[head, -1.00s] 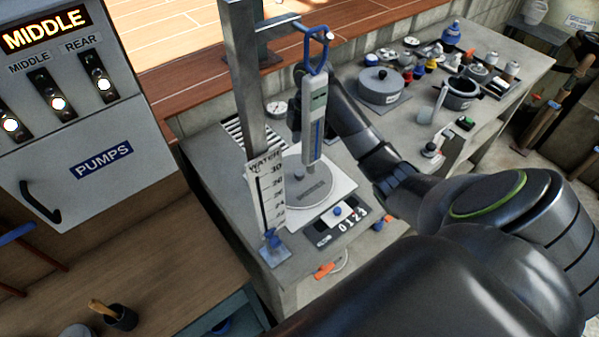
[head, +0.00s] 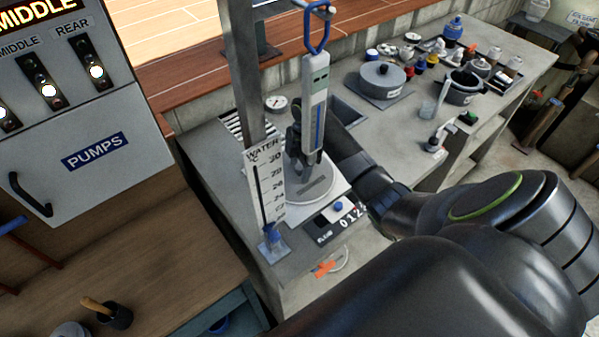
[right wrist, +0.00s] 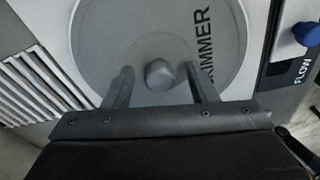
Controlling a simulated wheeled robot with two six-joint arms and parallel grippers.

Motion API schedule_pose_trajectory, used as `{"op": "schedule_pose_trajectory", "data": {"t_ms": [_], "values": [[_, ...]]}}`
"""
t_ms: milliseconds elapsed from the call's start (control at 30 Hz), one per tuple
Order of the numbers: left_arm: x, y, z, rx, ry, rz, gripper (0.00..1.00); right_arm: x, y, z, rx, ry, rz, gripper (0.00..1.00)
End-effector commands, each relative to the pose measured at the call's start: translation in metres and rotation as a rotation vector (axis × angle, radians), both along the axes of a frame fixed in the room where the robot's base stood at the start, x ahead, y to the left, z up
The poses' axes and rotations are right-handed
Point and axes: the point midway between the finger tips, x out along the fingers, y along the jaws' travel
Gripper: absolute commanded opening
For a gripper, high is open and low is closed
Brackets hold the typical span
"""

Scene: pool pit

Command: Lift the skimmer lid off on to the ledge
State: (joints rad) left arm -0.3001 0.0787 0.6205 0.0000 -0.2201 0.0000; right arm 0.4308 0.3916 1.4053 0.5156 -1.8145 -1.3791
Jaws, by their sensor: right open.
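The skimmer lid is a round grey disc (head: 318,188) with lettering on it, set in a pale square plate (head: 335,206) on the grey counter. The right wrist view shows the lid (right wrist: 110,25) close up, with a round grey knob (right wrist: 160,75) in its middle. My right gripper (right wrist: 158,70) is open, one finger on each side of the knob. I cannot tell whether either finger touches it. In the head view my right gripper (head: 298,150) is over the lid, partly hidden by a hanging meter. My left gripper is not in view.
The grey meter (head: 314,105) hangs from a blue hook in front of the gripper. A metal post (head: 243,80) and a water gauge (head: 267,195) stand left of the lid. A slatted grate (right wrist: 40,80) lies beside it. Pots and bottles crowd the counter farther right, including a lidded pot (head: 382,77).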

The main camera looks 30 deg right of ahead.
Motion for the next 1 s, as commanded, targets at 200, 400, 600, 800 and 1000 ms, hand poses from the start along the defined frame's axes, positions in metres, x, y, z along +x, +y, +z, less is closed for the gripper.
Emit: {"op": "schedule_pose_trajectory", "data": {"t_ms": [200, 400, 600, 800, 1000], "values": [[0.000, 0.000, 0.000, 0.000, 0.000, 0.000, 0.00, 0.000, 0.000, 0.000, -0.001, 0.000, 0.000, 0.44], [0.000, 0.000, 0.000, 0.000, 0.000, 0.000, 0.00, 0.000, 0.000, 0.000, -0.001, 0.000, 0.000, 0.18], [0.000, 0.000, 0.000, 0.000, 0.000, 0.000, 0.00, 0.000, 0.000, 0.001, -0.001, -0.001, 0.000, 0.00], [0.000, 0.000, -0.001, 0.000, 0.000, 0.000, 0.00, 0.001, 0.000, 0.002, -0.001, -0.002, 0.000, 0.00], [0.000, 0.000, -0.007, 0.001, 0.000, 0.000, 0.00, 0.002, -0.001, 0.027, -0.003, -0.007, 0.001, 0.00]]}}
